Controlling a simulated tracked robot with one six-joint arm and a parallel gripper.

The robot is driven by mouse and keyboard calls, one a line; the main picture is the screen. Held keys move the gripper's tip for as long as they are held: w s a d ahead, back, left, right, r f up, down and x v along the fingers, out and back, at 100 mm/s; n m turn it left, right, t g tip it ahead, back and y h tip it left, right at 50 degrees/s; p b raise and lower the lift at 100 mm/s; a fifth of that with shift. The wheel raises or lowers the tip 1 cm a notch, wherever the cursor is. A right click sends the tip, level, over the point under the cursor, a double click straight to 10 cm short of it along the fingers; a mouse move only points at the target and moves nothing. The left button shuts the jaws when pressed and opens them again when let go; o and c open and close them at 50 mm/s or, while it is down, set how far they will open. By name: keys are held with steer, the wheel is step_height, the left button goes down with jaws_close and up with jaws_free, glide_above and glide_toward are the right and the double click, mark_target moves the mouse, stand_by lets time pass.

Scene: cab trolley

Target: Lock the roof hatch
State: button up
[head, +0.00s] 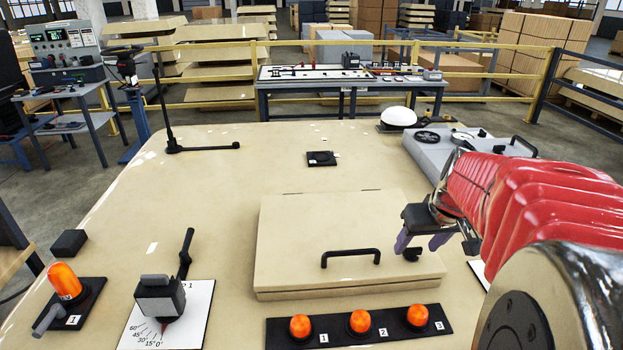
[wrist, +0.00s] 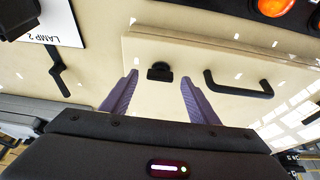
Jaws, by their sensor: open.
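The roof hatch (head: 330,225) is a raised beige panel lying flat, apparently closed, on the cream roof. It has a black bar handle (head: 350,258) near its front edge. A small black latch knob (head: 412,254) sits near the hatch's right edge. My gripper (head: 421,243), with two purple fingers, is open and empty above that edge. In the wrist view the latch knob (wrist: 160,72) shows between the spread fingertips, apart from both, and the bar handle (wrist: 238,88) lies to the right. Whether the latch is turned to locked cannot be told.
A strip of orange lamps (head: 360,323) lies in front of the hatch. A lever unit with a dial plate (head: 165,300) and an orange beacon (head: 64,280) stand at the left. A grey box (head: 455,147) sits behind my arm. The roof left of the hatch is fairly clear.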

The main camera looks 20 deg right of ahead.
steer(key=shift+x, duration=1)
steer(key=shift+c, duration=0.6)
steer(key=c, duration=0.9)
steer(key=shift+d, duration=0.15)
